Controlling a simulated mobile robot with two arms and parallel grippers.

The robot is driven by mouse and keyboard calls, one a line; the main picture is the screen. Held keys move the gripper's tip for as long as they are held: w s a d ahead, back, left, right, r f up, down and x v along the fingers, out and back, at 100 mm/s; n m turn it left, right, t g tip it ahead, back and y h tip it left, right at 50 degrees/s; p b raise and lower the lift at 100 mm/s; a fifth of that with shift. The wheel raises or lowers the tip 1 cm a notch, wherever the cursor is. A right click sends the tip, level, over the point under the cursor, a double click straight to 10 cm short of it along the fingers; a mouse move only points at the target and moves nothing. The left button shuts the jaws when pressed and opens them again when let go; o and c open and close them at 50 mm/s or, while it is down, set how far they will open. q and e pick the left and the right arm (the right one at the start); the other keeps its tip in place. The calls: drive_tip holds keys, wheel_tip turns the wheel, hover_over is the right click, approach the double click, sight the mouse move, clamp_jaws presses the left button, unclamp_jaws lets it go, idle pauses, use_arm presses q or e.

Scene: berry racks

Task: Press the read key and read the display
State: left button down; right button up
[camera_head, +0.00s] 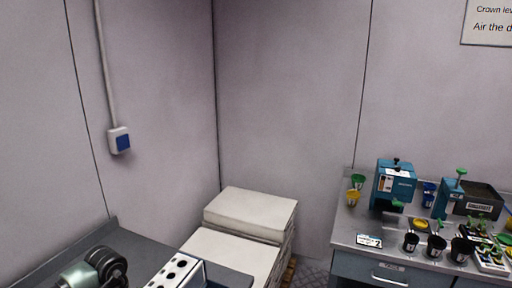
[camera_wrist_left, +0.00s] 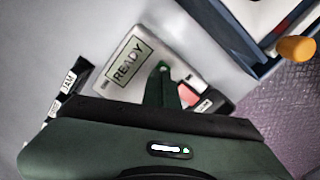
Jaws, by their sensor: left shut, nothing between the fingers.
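In the left wrist view a pale grey device (camera_wrist_left: 147,86) lies on a light surface. Its greenish display (camera_wrist_left: 129,62) reads READY. A reddish key or patch (camera_wrist_left: 184,97) shows on the device beside the finger, partly hidden, with a small dark label by it. My left gripper (camera_wrist_left: 162,70) is shut and empty. Its dark green fingertips reach over the device, between the display and the reddish patch. I cannot tell whether they touch it. I cannot make out the device in the head view. My right gripper is in neither view.
In the wrist view, dark labelled items (camera_wrist_left: 68,88) stand left, and a blue-edged tray (camera_wrist_left: 225,32) and an orange knob (camera_wrist_left: 297,48) are upper right. In the head view, a white holed rack (camera_head: 176,273), pale stacked boxes (camera_head: 250,213) and a crowded bench (camera_head: 345,232) show.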

use_arm(q)
drive_tip(key=shift+f+b, duration=0.85)
drive_tip(key=shift+f, duration=0.15)
idle(0.5)
drive_tip(key=shift+r, duration=0.15)
wheel_tip(320, 180, up, 8)
drive_tip(key=p, duration=0.5)
idle(0.4)
